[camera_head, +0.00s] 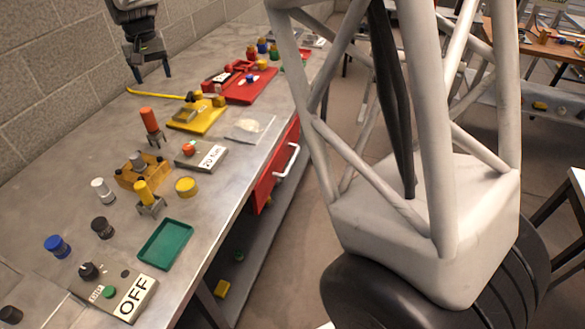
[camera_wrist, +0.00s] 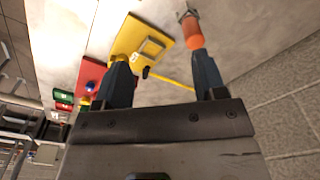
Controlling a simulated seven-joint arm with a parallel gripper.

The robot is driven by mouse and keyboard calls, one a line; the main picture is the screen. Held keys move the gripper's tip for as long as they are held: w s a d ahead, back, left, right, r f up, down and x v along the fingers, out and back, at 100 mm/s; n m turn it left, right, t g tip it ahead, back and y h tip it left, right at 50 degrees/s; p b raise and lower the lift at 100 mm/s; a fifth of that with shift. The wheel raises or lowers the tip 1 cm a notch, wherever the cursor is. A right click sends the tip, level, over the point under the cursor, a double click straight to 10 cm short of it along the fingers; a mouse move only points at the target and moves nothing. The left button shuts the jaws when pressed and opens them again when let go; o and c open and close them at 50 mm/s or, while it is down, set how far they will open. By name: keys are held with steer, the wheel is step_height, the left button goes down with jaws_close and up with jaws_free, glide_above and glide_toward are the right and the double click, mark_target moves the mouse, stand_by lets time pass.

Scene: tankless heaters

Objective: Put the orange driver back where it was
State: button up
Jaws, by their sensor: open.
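The orange driver (camera_head: 150,120) stands upright in a small metal holder (camera_head: 155,139) on the grey bench in the head view. Its orange handle (camera_wrist: 193,33) shows in the wrist view, beside the tip of the right finger, with the metal holder (camera_wrist: 187,13) past it. My gripper (camera_head: 152,66) is open and empty, above the bench by the wall, farther back than the driver. Its two spread fingers (camera_wrist: 162,76) show in the wrist view. Nothing shows between them in their grip.
A yellow driver (camera_head: 143,191) stands in a similar holder nearer the camera. A yellow plate (camera_head: 197,118), a red plate (camera_head: 255,88), a "20 min" box (camera_head: 203,157), a green tray (camera_head: 166,244) and an "OFF" box (camera_head: 118,290) lie on the bench. The block wall (camera_head: 60,60) borders the bench.

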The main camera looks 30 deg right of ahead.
steer(key=s+d+r, duration=0.2)
steer(key=s+d, duration=0.2)
steer(key=s, duration=0.3)
steer(key=s+d+r+t, duration=0.1)
steer(key=s+d, duration=0.3)
steer(key=s, duration=0.4)
steer(key=s+d+r, duration=0.2)
steer(key=s+d, duration=0.2)
steer(key=s, duration=0.3)
steer(key=s+d+f, duration=0.2)
steer(key=s, duration=0.6)
steer(key=s+d+f, duration=0.2)
steer(key=s, duration=0.6)
steer(key=s+d+f+t, duration=0.1)
steer(key=s+d+f, duration=0.1)
steer(key=s, duration=0.5)
steer(key=shift+s+f, duration=0.4)
steer(key=shift+f, duration=0.2)
